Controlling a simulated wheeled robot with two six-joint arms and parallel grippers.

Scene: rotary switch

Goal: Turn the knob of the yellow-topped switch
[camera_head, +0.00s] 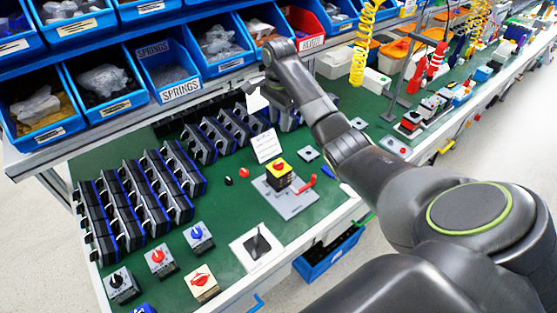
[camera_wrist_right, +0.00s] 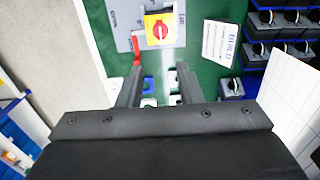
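The yellow-topped switch (camera_head: 280,168) stands on a grey plate (camera_head: 291,203) on the green bench, with a red knob on its yellow face. In the right wrist view the switch (camera_wrist_right: 160,28) is near the top edge, beyond the fingertips and apart from them. The red knob (camera_wrist_right: 160,30) shows at its middle. My right gripper (camera_wrist_right: 160,75) is open, with its two dark fingers apart and nothing between them. In the head view my right arm reaches over the bench from the right, and its fingers are hard to make out. My left gripper is not in view.
A red lever (camera_head: 306,184) stands right beside the switch. A white printed card (camera_head: 266,146) is behind it. Rows of dark blue-edged switches (camera_head: 140,195) fill the left. Blue bins (camera_head: 168,75) line the back. Several small switches (camera_head: 158,261) stand near the front edge.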

